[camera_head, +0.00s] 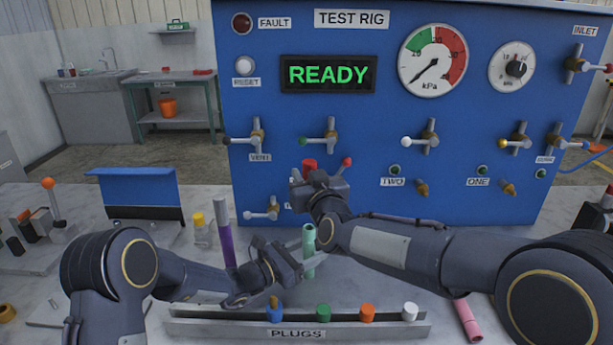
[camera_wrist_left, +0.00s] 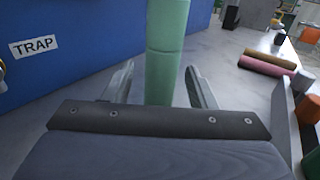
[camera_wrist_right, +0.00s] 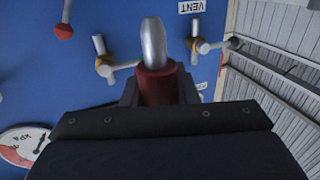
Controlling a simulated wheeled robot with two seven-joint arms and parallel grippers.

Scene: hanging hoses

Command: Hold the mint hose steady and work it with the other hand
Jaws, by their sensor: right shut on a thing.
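The mint hose (camera_head: 308,262) stands upright behind the plug rack, its open end up. It also shows in the left wrist view (camera_wrist_left: 166,45). My left gripper (camera_head: 289,266) is open, with one finger on each side of the hose and gaps showing on both sides. My right gripper (camera_head: 318,182) is shut on a red piece with a rounded metal tip (camera_wrist_right: 156,82), held above the hose in front of the blue panel. Its red part also shows in the head view (camera_head: 309,165). My right forearm passes close to the hose.
The blue test rig (camera_head: 270,125) with valves and gauges stands behind, its display reading READY. A plug rack (camera_head: 400,329) holds blue, green, orange and white plugs in front. A purple hose (camera_head: 227,246) stands to the left; a pink tube (camera_head: 467,320) lies at right.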

